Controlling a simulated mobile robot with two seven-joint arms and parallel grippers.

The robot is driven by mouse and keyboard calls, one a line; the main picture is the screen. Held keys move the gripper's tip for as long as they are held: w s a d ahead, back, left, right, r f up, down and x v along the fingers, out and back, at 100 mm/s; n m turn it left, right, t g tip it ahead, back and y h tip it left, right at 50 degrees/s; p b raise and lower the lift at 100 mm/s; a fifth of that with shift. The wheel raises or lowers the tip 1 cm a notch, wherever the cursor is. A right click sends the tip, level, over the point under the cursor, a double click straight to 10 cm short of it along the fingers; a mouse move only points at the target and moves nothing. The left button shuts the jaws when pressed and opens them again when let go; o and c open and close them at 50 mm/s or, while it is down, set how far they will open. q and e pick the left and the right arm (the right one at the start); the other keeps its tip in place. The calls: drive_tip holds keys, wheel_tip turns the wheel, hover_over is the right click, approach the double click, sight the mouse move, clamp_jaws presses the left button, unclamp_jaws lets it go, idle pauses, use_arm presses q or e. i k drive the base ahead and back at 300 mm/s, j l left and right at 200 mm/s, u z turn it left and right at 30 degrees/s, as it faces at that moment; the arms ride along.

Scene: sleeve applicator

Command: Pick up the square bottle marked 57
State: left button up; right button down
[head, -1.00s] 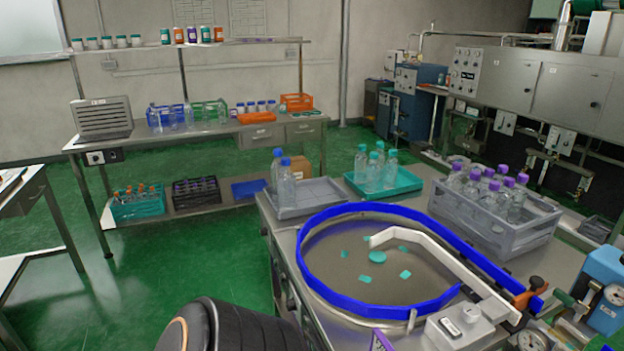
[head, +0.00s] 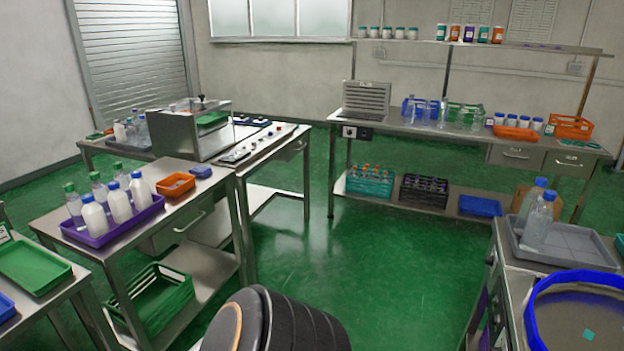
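No number 57 can be read on any bottle at this size. Several bottles with blue and green caps, some white and some clear, stand in a purple tray (head: 130,230) on the left table; one is a white blue-capped bottle (head: 118,203). Two clear blue-capped bottles (head: 538,222) stand on a grey tray (head: 585,249) at the right. More clear bottles (head: 420,112) stand by blue and green racks on the back bench, too small to tell their shape. Neither of my grippers is in view.
A dark rounded part of mine shows at the bottom centre. Green floor (head: 300,255) lies open between the left tables and the back bench (head: 400,133). A green tray (head: 32,266) is at the far left.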

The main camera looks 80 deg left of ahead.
sight(118, 200)
drive_tip(key=u, duration=3.9)
drive_tip(key=i+l+u, duration=0.15)
drive_tip(key=u, duration=0.35)
drive_tip(key=i+l+u, duration=0.2)
drive_tip(key=u, duration=0.3)
drive_tip(key=i+l+u, duration=0.1)
drive_tip(key=l, duration=0.2)
drive_tip(key=i+l+u, duration=0.15)
drive_tip(key=l, duration=0.15)
drive_tip(key=l+u, duration=0.1)
drive_tip(key=l, duration=0.2)
drive_tip(key=i+l, duration=0.1)
drive_tip(key=l, duration=0.2)
drive_tip(key=i+l+u, duration=0.1)
drive_tip(key=l, duration=0.2)
drive_tip(key=i+l, duration=0.15)
drive_tip(key=l, duration=0.15)
